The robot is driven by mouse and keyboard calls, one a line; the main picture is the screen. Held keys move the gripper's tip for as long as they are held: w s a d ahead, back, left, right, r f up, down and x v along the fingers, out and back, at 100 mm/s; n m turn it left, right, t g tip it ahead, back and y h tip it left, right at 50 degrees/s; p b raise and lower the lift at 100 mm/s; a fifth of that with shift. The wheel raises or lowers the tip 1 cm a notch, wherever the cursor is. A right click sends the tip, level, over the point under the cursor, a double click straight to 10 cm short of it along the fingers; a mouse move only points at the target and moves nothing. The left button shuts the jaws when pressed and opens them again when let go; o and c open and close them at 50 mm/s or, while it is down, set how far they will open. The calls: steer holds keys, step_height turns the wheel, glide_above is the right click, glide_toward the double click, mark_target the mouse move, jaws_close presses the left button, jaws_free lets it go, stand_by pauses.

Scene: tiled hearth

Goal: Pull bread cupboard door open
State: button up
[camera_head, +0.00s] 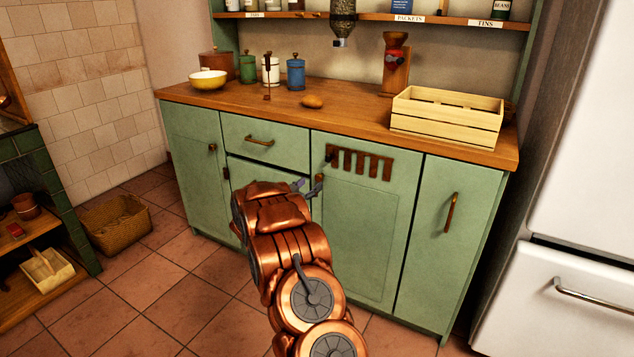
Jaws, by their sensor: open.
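The green door with brown vent slots (372,225), which I take for the bread cupboard door, is in the middle of the cabinet front and looks shut. A small copper-coloured handle (320,181) is at its upper left edge. My gripper (308,187) is open, at the left edge of this door, right by the handle. I cannot tell whether its fingers touch the handle or stand around it. My arm hides the lower left of the door and part of the front beside it.
A drawer (266,142) and a left door (200,160) are beside it; a tall door (452,235) is right. The counter (350,103) holds a wooden crate (446,118), canisters and a yellow bowl (208,79). A white fridge (575,200) stands right.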

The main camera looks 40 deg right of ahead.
mark_target(318, 178)
steer(key=shift+b+x, duration=0.4)
steer(key=shift+x, duration=2.45)
jaws_close()
steer(key=shift+a, duration=0.1)
